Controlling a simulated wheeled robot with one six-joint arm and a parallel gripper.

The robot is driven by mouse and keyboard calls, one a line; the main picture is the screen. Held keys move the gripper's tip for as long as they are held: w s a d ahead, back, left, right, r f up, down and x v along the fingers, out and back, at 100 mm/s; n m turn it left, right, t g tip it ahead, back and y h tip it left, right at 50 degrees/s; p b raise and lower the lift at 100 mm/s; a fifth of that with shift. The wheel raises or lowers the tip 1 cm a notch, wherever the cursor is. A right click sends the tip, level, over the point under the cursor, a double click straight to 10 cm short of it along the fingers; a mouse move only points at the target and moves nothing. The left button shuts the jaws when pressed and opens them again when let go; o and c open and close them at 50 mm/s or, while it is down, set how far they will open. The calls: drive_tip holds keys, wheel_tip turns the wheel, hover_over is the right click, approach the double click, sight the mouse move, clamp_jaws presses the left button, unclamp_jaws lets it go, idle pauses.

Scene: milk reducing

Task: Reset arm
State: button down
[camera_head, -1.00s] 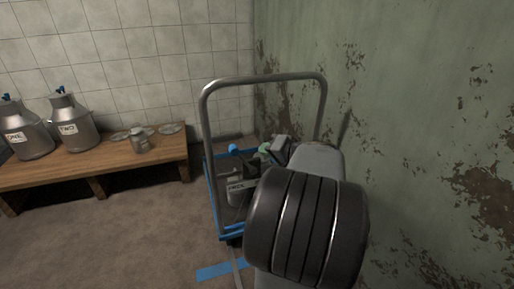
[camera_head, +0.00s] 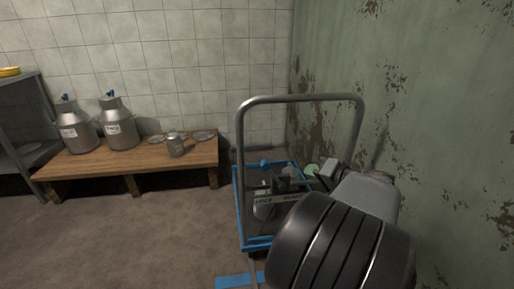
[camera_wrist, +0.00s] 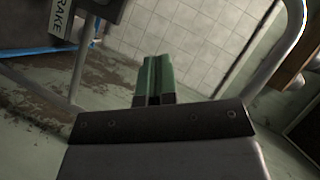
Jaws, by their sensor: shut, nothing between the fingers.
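My gripper (camera_wrist: 154,82) shows in the wrist view as two green fingers pressed together, with nothing between them. It points at the tiled wall and touches nothing there. In the head view my arm reaches over the right side of a blue cart, and I cannot clearly make out the fingers.
A peeling green wall (camera_head: 450,120) is close on the right. Floor at left is clear.

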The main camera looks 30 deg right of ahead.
drive_tip(key=w+a+r+n+g+y+p, duration=0.1)
drive_tip(key=a+r+n+g+y+p, duration=0.2)
drive_tip(key=a+r+p, duration=0.55)
drive_tip(key=w+a+r+n+g+y+p, duration=0.15)
drive_tip(key=a+r+g+p, duration=0.3)
drive_tip(key=a+p, duration=0.6)
drive_tip(key=s+a+r+n+g+h+p, duration=0.1)
drive_tip(key=s+a+r+n+h+p, duration=0.1)
drive_tip(key=r+p, duration=0.6)
drive_tip(key=s+a+r+n+g+h+p, duration=0.2)
drive_tip(key=a+r+n+p, duration=0.3)
drive_tip(key=p, duration=0.7)
wheel_tip(320, 180, up, 4)
drive_tip(key=shift+a+f+h, duration=0.15)
drive_tip(key=shift+a+h, duration=0.6)
drive_tip(key=shift+a, duration=0.4)
drive_tip(key=shift+s, duration=0.1)
